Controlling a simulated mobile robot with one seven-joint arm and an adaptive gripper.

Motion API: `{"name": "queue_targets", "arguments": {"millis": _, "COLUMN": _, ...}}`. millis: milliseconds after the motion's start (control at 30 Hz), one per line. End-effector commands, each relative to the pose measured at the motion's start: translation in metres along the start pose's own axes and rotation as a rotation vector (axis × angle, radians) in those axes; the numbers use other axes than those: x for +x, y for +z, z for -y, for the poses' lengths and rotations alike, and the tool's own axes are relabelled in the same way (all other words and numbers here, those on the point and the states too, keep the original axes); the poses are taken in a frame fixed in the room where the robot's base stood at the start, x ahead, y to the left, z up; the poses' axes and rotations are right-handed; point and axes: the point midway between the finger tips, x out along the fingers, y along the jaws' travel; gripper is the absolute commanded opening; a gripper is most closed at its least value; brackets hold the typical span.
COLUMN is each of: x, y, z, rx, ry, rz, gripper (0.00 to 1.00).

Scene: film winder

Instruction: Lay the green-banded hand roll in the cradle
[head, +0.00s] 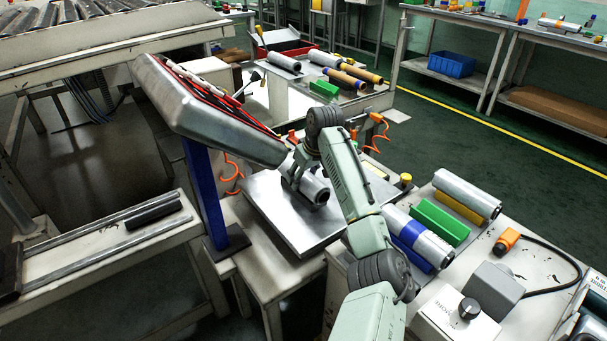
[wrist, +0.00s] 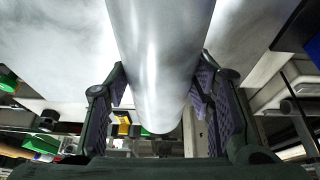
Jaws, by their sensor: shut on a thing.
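My gripper (head: 299,178) is shut on a silver roll (head: 316,189) over a flat metal plate (head: 312,234). In the wrist view the roll (wrist: 164,45) runs between the two fingers (wrist: 162,85), pointing away from the palm. A small green patch shows at its lower end, but I cannot tell whether it is a band on the roll. I cannot tell whether the roll touches the plate.
A tilted tray-like panel (head: 195,118) on a blue post (head: 205,190) stands left of the plate. The right bench holds a blue-banded roll (head: 419,239), a green block (head: 440,221), another silver roll (head: 467,190) and a cabled orange device (head: 506,240). More rolls lie on the back bench.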

Motion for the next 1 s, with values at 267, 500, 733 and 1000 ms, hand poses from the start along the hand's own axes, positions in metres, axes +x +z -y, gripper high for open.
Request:
{"name": "queue_targets", "arguments": {"millis": 267, "x": -0.001, "y": -0.001, "z": 0.000, "rx": 0.000, "ry": 0.001, "rz": -0.001, "gripper": 0.62}}
{"name": "queue_targets", "arguments": {"millis": 500, "x": -0.001, "y": 0.000, "z": 0.000, "rx": 0.000, "ry": 0.000, "rz": 0.000, "gripper": 0.72}}
{"name": "queue_targets", "arguments": {"millis": 733, "x": -0.001, "y": 0.000, "z": 0.000, "rx": 0.000, "ry": 0.000, "rz": 0.001, "gripper": 0.72}}
{"name": "queue_targets", "arguments": {"millis": 1000, "x": -0.041, "y": -0.001, "z": -0.001, "rx": -0.002, "ry": 0.002, "rz": -0.003, "gripper": 0.72}}
